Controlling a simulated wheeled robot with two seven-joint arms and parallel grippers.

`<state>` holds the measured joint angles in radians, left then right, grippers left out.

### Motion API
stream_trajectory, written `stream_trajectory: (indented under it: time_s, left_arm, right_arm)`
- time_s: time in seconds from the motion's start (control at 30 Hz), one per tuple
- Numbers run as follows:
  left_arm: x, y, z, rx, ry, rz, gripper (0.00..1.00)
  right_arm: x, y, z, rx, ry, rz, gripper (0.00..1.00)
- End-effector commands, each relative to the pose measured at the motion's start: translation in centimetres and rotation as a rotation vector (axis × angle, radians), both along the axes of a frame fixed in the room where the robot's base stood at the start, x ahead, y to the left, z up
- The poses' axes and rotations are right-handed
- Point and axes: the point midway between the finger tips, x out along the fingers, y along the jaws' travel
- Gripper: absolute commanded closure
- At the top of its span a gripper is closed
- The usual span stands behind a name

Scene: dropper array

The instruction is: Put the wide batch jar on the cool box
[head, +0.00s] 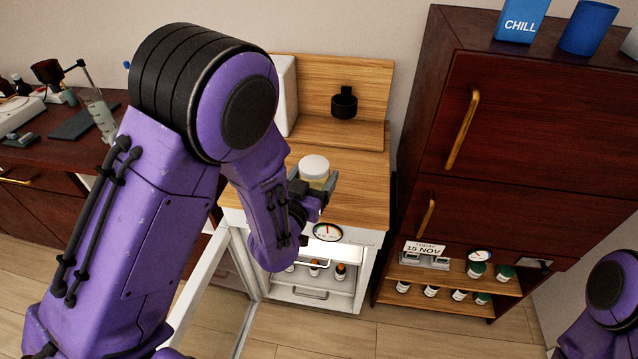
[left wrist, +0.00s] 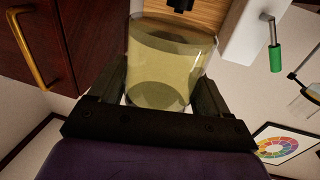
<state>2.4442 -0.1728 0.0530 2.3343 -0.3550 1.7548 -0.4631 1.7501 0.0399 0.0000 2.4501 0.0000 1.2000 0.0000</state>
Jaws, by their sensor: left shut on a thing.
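In the left wrist view the jar (left wrist: 170,65) sits between both fingers of the gripper (left wrist: 160,95). The cool box (head: 345,262) is white, with a round dial on its front edge and its door open. Its wooden top (head: 362,185) lies behind and below the jar. I cannot tell whether the jar touches that top. My right gripper is out of view.
Small bottles stand inside the cool box. A black cup (head: 344,104) stands on the raised wooden ledge at the back. A dark red cabinet (head: 540,130) rises at right, with jars on lower shelves. The open white door (head: 222,290) stands out below my left arm.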

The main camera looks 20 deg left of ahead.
Motion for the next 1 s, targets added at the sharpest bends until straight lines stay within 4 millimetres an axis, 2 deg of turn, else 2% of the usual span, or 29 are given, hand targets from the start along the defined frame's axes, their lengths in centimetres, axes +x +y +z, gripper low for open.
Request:
stream_trajectory:
  time_s: [0.03, 0.17, 0.2, 0.33, 0.53, 0.7, 1.0]
  left_arm:
    - [1.4, 0.7, -1.3, -0.003, -0.003, 0.005, 0.65]
    - [4.9, 2.3, -3.0, -0.002, -0.003, 0.007, 0.65]
    - [5.6, 2.6, -4.6, -0.001, -0.002, 0.005, 0.65]
    - [7.5, 3.4, -6.9, 0.000, -0.001, 0.005, 0.65]
    - [8.8, 3.9, -8.1, 0.000, -0.002, 0.005, 0.65]
    - [9.1, 4.2, -11.4, -0.001, 0.000, 0.005, 0.65]
    - [9.1, 4.1, -11.3, 0.001, -0.001, 0.004, 0.65]
  right_arm:
    - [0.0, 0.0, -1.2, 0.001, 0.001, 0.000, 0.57]
    - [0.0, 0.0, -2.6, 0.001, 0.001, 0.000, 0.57]
    - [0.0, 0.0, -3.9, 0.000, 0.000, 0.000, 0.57]
    - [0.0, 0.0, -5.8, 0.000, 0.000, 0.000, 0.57]
    - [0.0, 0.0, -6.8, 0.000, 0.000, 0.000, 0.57]
    - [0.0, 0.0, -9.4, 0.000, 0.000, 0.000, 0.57]
    - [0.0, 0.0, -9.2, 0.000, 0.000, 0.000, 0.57]
